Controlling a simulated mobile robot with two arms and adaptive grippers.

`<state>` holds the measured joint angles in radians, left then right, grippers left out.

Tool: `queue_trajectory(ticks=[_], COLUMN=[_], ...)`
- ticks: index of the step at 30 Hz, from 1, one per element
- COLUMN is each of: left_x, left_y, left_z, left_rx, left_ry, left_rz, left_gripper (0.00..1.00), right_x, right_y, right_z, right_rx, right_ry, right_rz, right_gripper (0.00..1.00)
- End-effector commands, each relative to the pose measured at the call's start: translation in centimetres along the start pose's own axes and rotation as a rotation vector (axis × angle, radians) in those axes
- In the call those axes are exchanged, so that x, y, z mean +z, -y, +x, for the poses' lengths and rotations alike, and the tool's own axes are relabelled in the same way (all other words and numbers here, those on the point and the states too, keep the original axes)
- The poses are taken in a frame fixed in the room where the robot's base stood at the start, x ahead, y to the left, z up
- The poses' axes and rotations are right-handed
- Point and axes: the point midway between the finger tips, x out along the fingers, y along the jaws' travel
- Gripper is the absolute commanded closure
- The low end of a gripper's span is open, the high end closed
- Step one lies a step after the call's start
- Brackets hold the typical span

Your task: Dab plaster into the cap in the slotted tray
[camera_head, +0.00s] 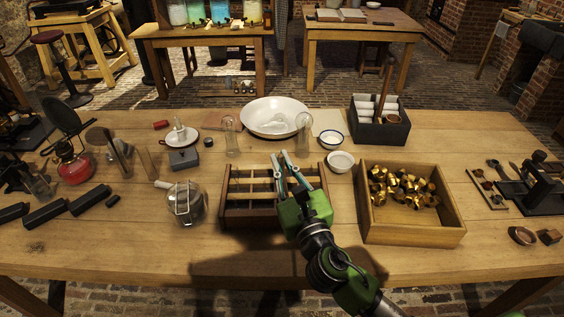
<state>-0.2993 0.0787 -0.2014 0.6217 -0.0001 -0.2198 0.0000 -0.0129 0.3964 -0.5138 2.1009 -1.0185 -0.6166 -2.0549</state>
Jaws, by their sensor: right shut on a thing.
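The slotted tray (228,208) is a dark wooden frame with several compartments near the middle of the table. My right gripper (282,158) is over its right part, with its long pale fingers pointing to the back. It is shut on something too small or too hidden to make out. I cannot pick out a cap in the tray; the green gripper body covers its right front part. Two small white bowls stand behind and right of the tray, one blue-rimmed (331,138) and one plain (341,161). Whether either holds plaster is unclear. My left gripper is not in view.
A wooden box (451,228) of brass caps (402,187) stands right of the tray. A glass jar (187,203) stands on its left. A large white basin (273,112) and a dark crate (380,133) of white rolls stand behind. The front table strip is mostly clear.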

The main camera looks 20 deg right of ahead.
Motion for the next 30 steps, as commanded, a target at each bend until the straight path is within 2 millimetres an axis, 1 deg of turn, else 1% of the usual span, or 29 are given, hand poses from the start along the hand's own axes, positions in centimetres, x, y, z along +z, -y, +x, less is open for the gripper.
queue_trajectory(ticks=[3,16,30], left_x=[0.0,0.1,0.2], left_y=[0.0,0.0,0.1], left_z=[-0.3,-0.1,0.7], left_rx=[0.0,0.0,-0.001], left_ry=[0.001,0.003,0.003], left_rz=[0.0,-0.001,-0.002], left_gripper=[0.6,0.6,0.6], right_x=[0.0,-0.1,-1.2], right_y=[0.0,0.0,-0.2], right_z=[0.0,0.0,-0.2], right_rx=[0.0,0.0,0.0], right_ry=[0.0,0.0,0.0], right_rz=[0.0,0.0,0.0], right_gripper=[1.0,1.0,1.0])
